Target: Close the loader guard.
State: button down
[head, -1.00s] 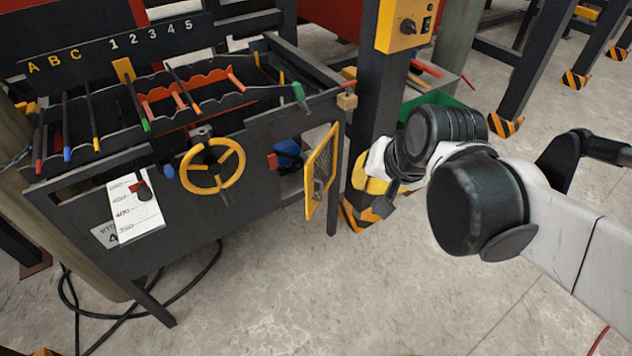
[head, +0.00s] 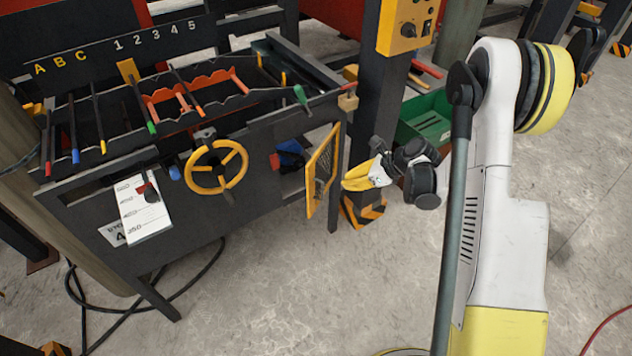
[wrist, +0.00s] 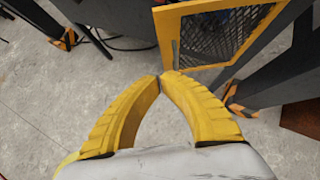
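The loader guard (head: 321,172) is a yellow-framed mesh panel at the right end of the dark bench. It stands swung out from the bench front, open. In the wrist view the guard (wrist: 228,62) fills the upper right, with a small grey bar at its near corner. My gripper (head: 347,184) is just right of the guard in the head view. In the wrist view its yellow fingers (wrist: 160,76) meet at the tips, with nothing seen between them. The tips appear close to the guard's near corner; I cannot tell whether they touch.
The bench carries a yellow handwheel (head: 216,167) and coloured rods on top. A dark post with a yellow control box (head: 406,27) stands behind my gripper. A green bin (head: 425,120) is beside the post. The floor in front is mostly clear, with a black cable (head: 190,275) at left.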

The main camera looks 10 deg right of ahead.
jog(key=w+a+r+b+x, duration=0.1)
jog(key=b+x, duration=0.4)
jog(key=x, duration=0.8)
jog(key=shift+a+r+b, duration=0.25)
jog(key=shift+r+b, duration=0.05)
jog(key=shift+r, duration=0.15)
jog(key=shift+w, duration=0.15)
